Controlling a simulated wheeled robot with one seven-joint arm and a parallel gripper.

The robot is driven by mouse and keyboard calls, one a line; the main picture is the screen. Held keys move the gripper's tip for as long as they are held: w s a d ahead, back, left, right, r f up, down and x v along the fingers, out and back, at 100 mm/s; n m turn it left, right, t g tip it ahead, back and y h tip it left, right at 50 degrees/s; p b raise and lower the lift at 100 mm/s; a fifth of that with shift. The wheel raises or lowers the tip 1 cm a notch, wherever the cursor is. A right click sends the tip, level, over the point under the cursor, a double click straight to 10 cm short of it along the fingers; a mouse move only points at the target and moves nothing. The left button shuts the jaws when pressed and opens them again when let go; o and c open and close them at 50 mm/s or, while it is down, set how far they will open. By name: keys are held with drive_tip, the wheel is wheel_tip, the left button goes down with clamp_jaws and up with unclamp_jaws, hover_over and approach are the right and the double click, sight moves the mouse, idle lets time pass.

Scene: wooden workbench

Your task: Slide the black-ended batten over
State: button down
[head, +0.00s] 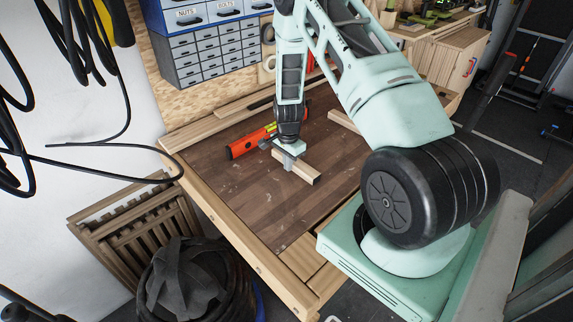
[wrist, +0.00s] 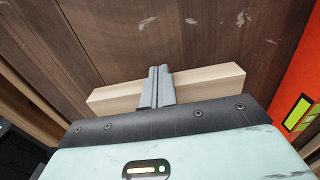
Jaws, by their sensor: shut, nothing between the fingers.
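A pale wooden batten (head: 305,172) lies on the dark bench top under my gripper (head: 287,164). It also shows in the wrist view (wrist: 212,84), crossing behind the fingers.
A red-orange spirit level (head: 247,143) lies just left of and behind the batten; it also shows at the right of the wrist view (wrist: 302,85). The front of the bench top (head: 265,215) is clear.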

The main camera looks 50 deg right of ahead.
sight(329, 144)
drive_tip(key=d+b, duration=0.2)
drive_tip(key=d, duration=0.4)
drive_tip(key=d+b, duration=0.3)
drive_tip(key=d, duration=0.4)
drive_tip(key=s+d+b, duration=0.1)
drive_tip(key=d+b, duration=0.1)
drive_tip(key=d, duration=0.5)
drive_tip(key=shift+d+f, duration=0.2)
drive_tip(key=shift+d, duration=0.05)
drive_tip(key=shift+s+d+r, duration=0.1)
drive_tip(key=shift+d+r, duration=0.05)
drive_tip(key=shift+d, duration=0.25)
